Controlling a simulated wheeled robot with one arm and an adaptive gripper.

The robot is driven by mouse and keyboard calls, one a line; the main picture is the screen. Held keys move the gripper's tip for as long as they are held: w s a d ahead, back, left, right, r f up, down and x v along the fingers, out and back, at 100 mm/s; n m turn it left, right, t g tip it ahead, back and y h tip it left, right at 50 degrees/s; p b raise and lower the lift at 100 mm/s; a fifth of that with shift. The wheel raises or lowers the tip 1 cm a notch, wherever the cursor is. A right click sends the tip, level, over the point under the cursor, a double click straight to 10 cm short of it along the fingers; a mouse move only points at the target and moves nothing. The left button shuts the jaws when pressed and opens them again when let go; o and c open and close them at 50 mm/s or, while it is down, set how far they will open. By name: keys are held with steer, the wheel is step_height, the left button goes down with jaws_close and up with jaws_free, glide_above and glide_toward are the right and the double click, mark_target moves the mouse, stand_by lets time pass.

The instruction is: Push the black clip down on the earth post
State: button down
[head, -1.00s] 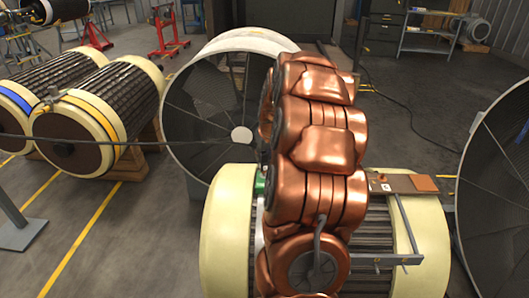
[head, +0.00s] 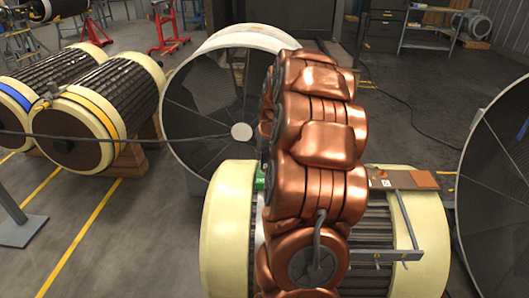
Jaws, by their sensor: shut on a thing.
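My copper-coloured arm fills the middle of the head view and hides much of the rotor behind it. My gripper is hidden behind the arm, so I cannot see its fingers or what is between them. The black clip cannot be made out. A small green piece (head: 260,182) shows at the left edge of the arm, above the cream-ended rotor (head: 226,225); I cannot tell whether it belongs to the earth post. On the right of the arm, a brown board (head: 405,180) with small white labels and a small post lies over the rotor.
A round mesh-covered drum (head: 205,120) stands behind on the left, another (head: 500,175) at the right edge. Dark rotors with cream ends (head: 113,115) lie at far left on wooden supports. A dark cable (head: 90,136) crosses the left side. Floor is open at lower left.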

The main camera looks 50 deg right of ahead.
steer(key=shift+f, duration=0.25)
steer(key=c, duration=0.8)
jaws_free()
steer(key=shift+r, duration=0.15)
steer(key=v, duration=1.1)
steer(key=shift+s+r, duration=0.2)
steer(key=shift+r, duration=0.15)
